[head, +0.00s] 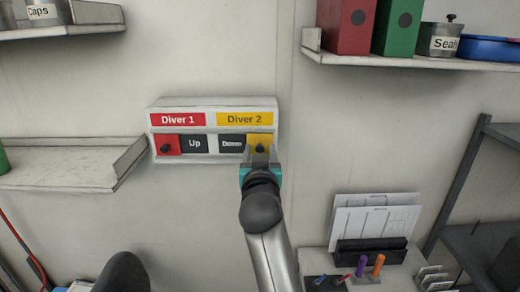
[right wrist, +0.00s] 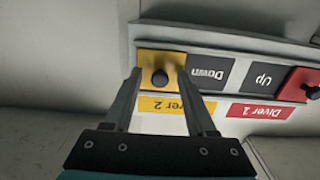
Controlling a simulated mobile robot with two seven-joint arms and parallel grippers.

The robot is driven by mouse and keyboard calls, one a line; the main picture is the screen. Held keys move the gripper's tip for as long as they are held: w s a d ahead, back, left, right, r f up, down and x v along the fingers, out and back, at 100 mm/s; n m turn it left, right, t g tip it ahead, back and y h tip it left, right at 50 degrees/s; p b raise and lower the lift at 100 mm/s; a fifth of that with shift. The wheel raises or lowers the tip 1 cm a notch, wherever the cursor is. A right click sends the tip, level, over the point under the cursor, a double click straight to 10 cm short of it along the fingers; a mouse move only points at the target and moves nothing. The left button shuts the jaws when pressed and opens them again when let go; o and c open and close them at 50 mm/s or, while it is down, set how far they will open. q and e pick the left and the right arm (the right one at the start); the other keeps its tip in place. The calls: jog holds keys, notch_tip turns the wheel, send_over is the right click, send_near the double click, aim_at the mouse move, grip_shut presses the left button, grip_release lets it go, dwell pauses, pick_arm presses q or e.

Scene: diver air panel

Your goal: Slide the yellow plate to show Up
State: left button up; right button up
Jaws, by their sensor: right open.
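The panel (head: 213,103) on the wall has a red Diver 1 label and a yellow Diver 2 label. The yellow plate (head: 259,139) sits at the right end of the Diver 2 row, with the word Down showing to its left. In the right wrist view, which is upside down, the yellow plate (right wrist: 149,57) carries a black knob (right wrist: 160,77). My right gripper (right wrist: 160,70) is open, its fingers on either side of the knob; I cannot tell whether they touch it. It also covers part of the plate in the head view (head: 260,154). My left gripper is out of view.
The red plate (head: 166,146) with its own knob sits left of the word Up on the same panel. Wall shelves stand at left (head: 70,165) and upper right (head: 400,62). A paper holder (head: 370,252) and pens are at lower right.

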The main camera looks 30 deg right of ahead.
jog(key=shift+s+a, duration=0.1)
jog(key=shift+c, duration=0.4)
grip_shut()
dwell(0.9)
